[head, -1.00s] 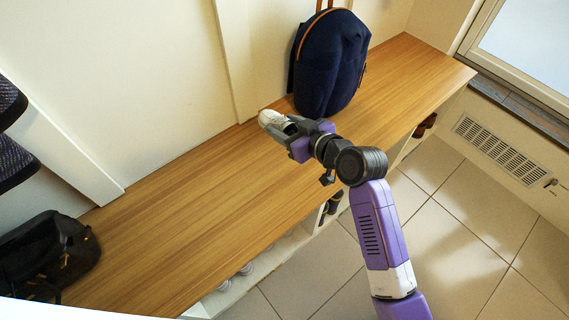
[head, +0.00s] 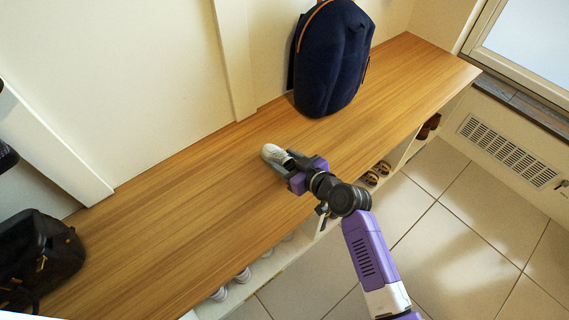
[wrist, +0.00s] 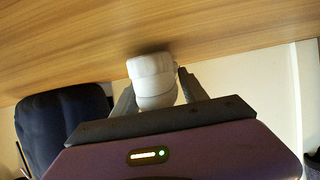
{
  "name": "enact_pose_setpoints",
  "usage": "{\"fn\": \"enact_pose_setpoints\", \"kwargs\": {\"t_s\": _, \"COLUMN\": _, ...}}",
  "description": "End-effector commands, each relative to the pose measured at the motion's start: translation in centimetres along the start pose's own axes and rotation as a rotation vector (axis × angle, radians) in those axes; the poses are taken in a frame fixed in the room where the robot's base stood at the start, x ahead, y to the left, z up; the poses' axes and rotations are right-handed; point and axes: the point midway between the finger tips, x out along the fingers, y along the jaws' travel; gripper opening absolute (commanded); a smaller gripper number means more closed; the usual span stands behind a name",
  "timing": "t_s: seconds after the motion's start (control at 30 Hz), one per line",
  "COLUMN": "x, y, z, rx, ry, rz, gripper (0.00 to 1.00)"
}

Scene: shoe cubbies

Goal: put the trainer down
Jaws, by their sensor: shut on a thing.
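The trainer (head: 275,153) is white, and my gripper (head: 284,164) is shut on it over the wooden bench top (head: 180,205). In the wrist view the trainer (wrist: 152,78) sits between the two dark fingers (wrist: 156,97), its far end close to the wood with a shadow beside it. I cannot tell whether it touches the bench. Part of the trainer is hidden by my gripper.
A navy backpack (head: 331,60) stands on the bench against the wall, beyond my gripper. A black bag (head: 38,255) lies at the left end. Cubbies under the bench hold shoes (head: 378,172). The bench top around the trainer is clear.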

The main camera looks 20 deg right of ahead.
Motion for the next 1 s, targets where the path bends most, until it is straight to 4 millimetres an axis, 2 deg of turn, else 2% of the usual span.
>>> {"fn": "enact_pose_setpoints", "kwargs": {"t_s": 0.03, "x": 0.26, "y": 0.0, "z": 0.51, "rx": 0.001, "ry": 0.001, "rz": 0.0, "gripper": 0.08}}
{"fn": "enact_pose_setpoints", "kwargs": {"t_s": 0.43, "x": 0.39, "y": 0.02, "z": 0.84, "rx": 0.0, "ry": 0.002, "rz": 0.0, "gripper": 0.08}}
{"fn": "enact_pose_setpoints", "kwargs": {"t_s": 0.47, "x": 0.33, "y": 0.01, "z": 0.71, "rx": 0.0, "ry": 0.001, "rz": 0.0, "gripper": 0.57}}
{"fn": "enact_pose_setpoints", "kwargs": {"t_s": 0.53, "x": 0.32, "y": 0.01, "z": 0.69, "rx": 0.0, "ry": 0.001, "rz": 0.0, "gripper": 0.7}}
{"fn": "enact_pose_setpoints", "kwargs": {"t_s": 0.57, "x": 0.32, "y": 0.01, "z": 0.7, "rx": 0.0, "ry": 0.001, "rz": 0.0, "gripper": 0.73}}
{"fn": "enact_pose_setpoints", "kwargs": {"t_s": 0.9, "x": 0.24, "y": 0.01, "z": 0.51, "rx": 0.0, "ry": 0.001, "rz": 0.0, "gripper": 0.73}}
{"fn": "enact_pose_setpoints", "kwargs": {"t_s": 1.0, "x": -0.33, "y": 0.03, "z": 0.38, "rx": 0.0, "ry": 0.0, "rz": 0.001, "gripper": 0.73}}
